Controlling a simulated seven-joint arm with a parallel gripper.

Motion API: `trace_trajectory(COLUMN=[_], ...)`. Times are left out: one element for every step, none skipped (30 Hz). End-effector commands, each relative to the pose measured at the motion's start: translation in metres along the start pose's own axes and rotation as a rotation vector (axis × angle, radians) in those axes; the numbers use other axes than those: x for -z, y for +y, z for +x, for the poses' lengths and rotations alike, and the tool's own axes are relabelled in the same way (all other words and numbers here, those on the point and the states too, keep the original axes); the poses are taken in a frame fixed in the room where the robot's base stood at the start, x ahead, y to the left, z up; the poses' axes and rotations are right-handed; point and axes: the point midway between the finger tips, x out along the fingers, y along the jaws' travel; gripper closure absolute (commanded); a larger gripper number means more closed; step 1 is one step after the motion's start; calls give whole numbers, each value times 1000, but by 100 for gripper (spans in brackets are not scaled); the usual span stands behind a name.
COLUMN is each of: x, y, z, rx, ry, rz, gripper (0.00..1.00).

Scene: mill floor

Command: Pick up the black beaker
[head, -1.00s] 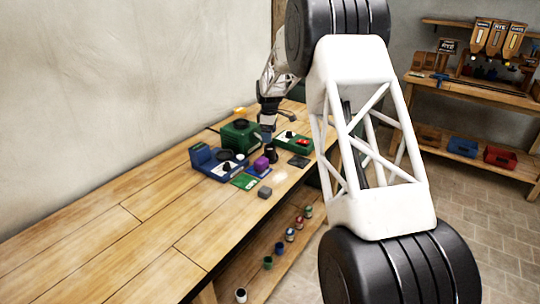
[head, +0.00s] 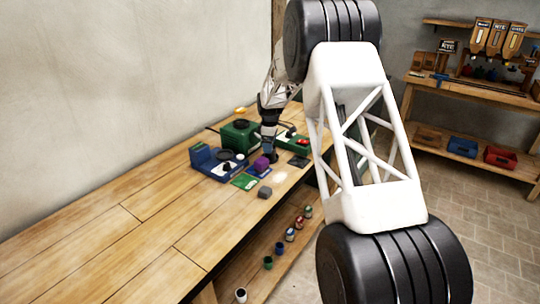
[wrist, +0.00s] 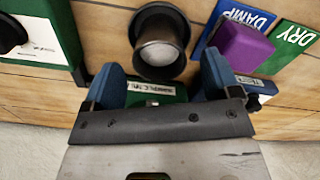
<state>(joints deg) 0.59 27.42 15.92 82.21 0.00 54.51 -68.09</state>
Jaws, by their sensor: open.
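The black beaker (wrist: 159,40) stands on the wooden bench in the wrist view, its round mouth facing the camera. In the head view the beaker (head: 274,156) is a small dark shape beside the purple block, partly hard to separate from my gripper. My gripper (wrist: 160,84) is open, with its two blue fingers apart and nothing between them. The beaker lies just beyond the fingertips, roughly centred between them. In the head view my gripper (head: 268,140) is low over the bench and small, so its fingers are not clear.
A purple block (wrist: 240,48) sits right of the beaker, on or by a blue DAMP card (wrist: 243,18); a green DRY card (wrist: 291,38) lies further right. Blue (head: 206,163) and green (head: 240,136) machines stand close by. A grey block (head: 265,192) is nearer the bench's front edge.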

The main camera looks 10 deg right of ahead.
Motion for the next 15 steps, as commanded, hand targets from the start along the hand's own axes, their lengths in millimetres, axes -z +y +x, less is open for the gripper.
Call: trace_trajectory(x=[-1,-1,-1,-1,-1,-1,-1,-1,0,0,0,0,0,0,0], y=[0,0,0,0,0,0,0,0,1,1,1,1,1,1,1], z=[7,10,14,17,20,23,24,26,27,28,28,28,28,28,28], rx=[1,0,0,0,0,0,0,0,-1,-1,-1,-1,-1,-1,-1], ry=[0,0,0,0,0,0,0,0,0,0,0,0,0,0,0], rz=[0,0,0,0,0,0,0,0,0,0,0,0,0,0,0], gripper=[17,17,17,17,17,17,17,17,17,17,17,17,17,17,17])
